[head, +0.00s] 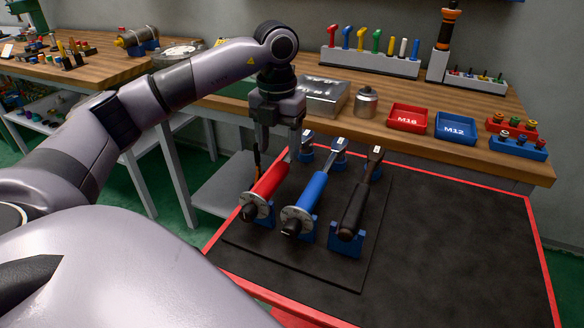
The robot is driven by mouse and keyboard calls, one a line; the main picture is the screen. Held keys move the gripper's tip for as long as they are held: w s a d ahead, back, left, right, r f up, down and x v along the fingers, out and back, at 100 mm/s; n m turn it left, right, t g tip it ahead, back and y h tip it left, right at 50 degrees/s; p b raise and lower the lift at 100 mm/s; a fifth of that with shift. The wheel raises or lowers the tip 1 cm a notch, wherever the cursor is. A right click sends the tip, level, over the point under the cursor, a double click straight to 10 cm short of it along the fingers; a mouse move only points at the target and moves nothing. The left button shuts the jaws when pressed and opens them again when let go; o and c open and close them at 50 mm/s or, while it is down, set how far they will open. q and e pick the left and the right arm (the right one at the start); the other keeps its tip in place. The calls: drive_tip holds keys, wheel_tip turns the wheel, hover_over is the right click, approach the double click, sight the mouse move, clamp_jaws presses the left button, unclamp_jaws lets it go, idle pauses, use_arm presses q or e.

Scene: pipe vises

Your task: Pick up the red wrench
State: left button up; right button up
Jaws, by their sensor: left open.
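The red wrench (269,181) lies at the left of a row of three wrenches on a dark mat in the head view. Its red handle points toward me, with a round metal collar and dark end piece at the near end resting at a blue holder. My left gripper (278,150) is open, fingers pointing down, at the far end of the red wrench. My right gripper is not in view.
A blue wrench (312,190) and a black wrench (356,205) lie close to the right in blue holders. The wooden bench (465,141) behind carries a red M16 tray (408,118), a blue M12 tray (455,128) and a metal canister (366,103). The mat's right side is clear.

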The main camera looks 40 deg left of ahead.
sight(281, 163)
use_arm(q)
drive_tip(key=f, duration=0.6)
drive_tip(key=shift+d, duration=0.25)
clamp_jaws()
